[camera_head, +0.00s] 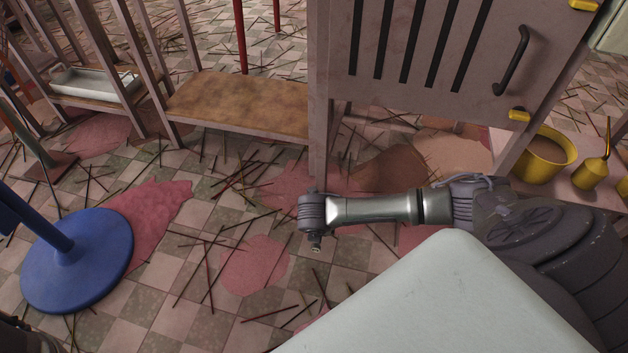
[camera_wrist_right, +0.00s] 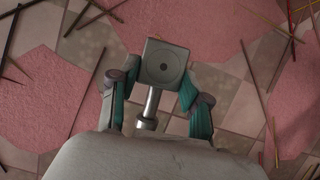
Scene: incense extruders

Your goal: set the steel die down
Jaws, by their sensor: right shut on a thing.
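The steel die (camera_wrist_right: 166,62) is a grey, square-faced block with a round ring and a dark centre hole. In the right wrist view it sits between the teal-sided fingers of my right gripper (camera_wrist_right: 159,82), which is shut on it. A shiny metal stem shows below the block, between the fingers. The die is over the tiled floor in this view; its height above it is not clear. In the head view my right arm reaches in from the right, but I cannot make out the die there. My left gripper is not in view.
A slatted cabinet (camera_head: 425,45) with a black handle stands ahead. Left of it is a low brown shelf (camera_head: 240,102) and a metal tray (camera_head: 95,84). A yellow pot (camera_head: 543,157) and yellow oil can (camera_head: 590,174) are right. A blue round base (camera_head: 78,262) stands left. Sticks and pink patches litter the floor.

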